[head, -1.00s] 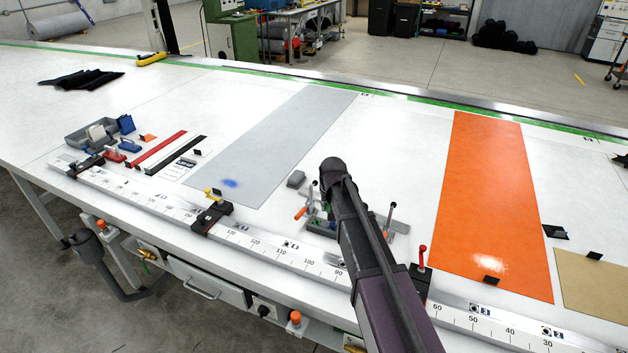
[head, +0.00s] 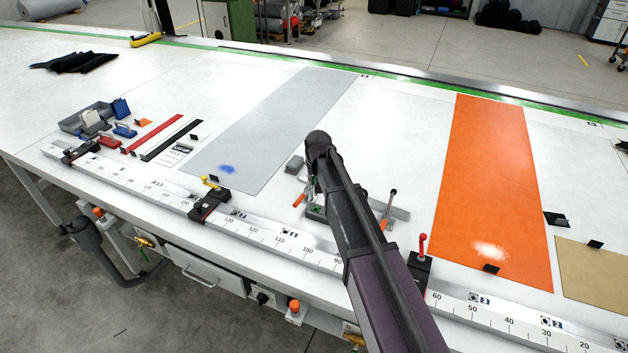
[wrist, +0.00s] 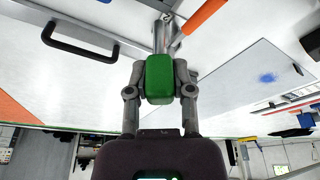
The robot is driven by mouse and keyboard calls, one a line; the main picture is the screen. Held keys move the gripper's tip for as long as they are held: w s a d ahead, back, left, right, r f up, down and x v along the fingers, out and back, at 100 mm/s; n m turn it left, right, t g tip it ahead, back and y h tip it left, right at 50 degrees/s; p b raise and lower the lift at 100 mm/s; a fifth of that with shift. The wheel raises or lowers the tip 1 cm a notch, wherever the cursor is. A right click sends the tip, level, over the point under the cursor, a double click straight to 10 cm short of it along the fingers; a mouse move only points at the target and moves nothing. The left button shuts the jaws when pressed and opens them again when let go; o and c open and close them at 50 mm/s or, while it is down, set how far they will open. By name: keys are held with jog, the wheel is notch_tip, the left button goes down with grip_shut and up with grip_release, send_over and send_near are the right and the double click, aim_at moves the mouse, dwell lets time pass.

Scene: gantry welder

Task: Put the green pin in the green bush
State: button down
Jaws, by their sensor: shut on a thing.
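In the wrist view, my gripper (wrist: 160,72) is shut on the green pin (wrist: 159,88), whose green block-shaped head fills the space between the two fingers. The pin's lower end is hidden. A grey metal part shows just beyond the fingers. In the head view, my arm covers the gripper and pin. A grey clamp fixture (head: 398,213) stands on the table around and behind my arm. A small green patch (head: 316,209) shows on it beside the arm, perhaps the green bush; I cannot tell. Whether the pin touches the bush is hidden.
An orange clamp handle (head: 299,200) stands left of my arm, and a dark lever (head: 390,205) right of it. A ruler rail (head: 270,238) with stops runs along the front edge. An orange sheet (head: 490,190) and a grey sheet (head: 270,125) lie flat.

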aim_at(316, 195)
jog(key=shift+f+b, duration=2.6)
jog(key=shift+f, duration=0.1)
jog(key=shift+f+b, duration=2.1)
jog(key=shift+c, duration=2.1)
grip_release()
jog(key=shift+r, duration=0.1)
